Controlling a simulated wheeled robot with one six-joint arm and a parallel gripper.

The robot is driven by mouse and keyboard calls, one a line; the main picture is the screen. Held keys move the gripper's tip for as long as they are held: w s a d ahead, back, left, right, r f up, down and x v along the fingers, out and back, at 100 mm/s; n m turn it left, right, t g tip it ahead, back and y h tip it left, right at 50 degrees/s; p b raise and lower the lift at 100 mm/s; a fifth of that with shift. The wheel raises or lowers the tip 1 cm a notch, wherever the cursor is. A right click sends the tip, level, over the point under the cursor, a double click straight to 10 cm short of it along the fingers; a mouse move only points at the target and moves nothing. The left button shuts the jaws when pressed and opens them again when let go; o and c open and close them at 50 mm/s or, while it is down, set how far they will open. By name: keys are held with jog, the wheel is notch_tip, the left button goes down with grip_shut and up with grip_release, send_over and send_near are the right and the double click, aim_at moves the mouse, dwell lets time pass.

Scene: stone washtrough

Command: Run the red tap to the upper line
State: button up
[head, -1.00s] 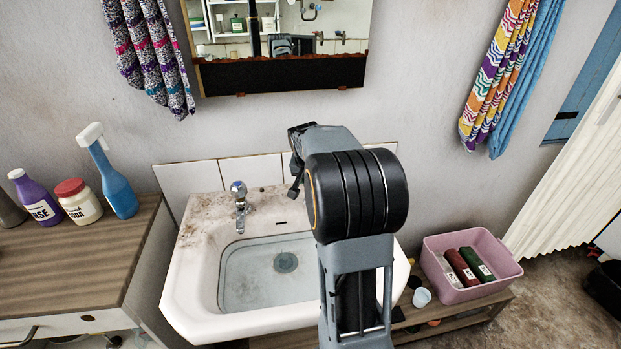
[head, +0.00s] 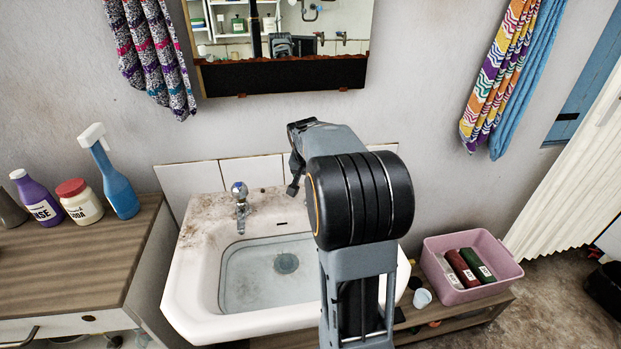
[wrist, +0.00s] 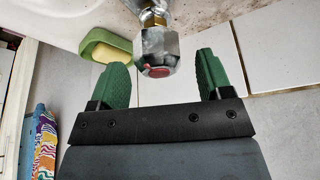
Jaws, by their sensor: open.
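A chrome tap head with a red mark (wrist: 157,50) sits between the open fingers of my gripper (wrist: 159,62) in the wrist view. A gap shows on each side of it, and neither green finger appears to touch it. In the head view my arm hides this tap and the gripper's fingers. Another chrome tap (head: 240,198) with a bluish top stands at the left back of the white washbasin (head: 185,290). Clear water (head: 245,285) seems to lie in the bowl, with the drain visible through it. I cannot make out the upper line.
A green soap dish (wrist: 90,42) with yellowish soap is close beside the tap head. Bottles and a jar (head: 80,202) stand on the wooden cabinet at left. A pink tub (head: 455,293) is on a low shelf at right. A mirror (head: 285,40) hangs above.

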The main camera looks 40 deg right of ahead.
jog(key=p+v, duration=0.1)
jog(key=v, duration=1.1)
dwell(1.1)
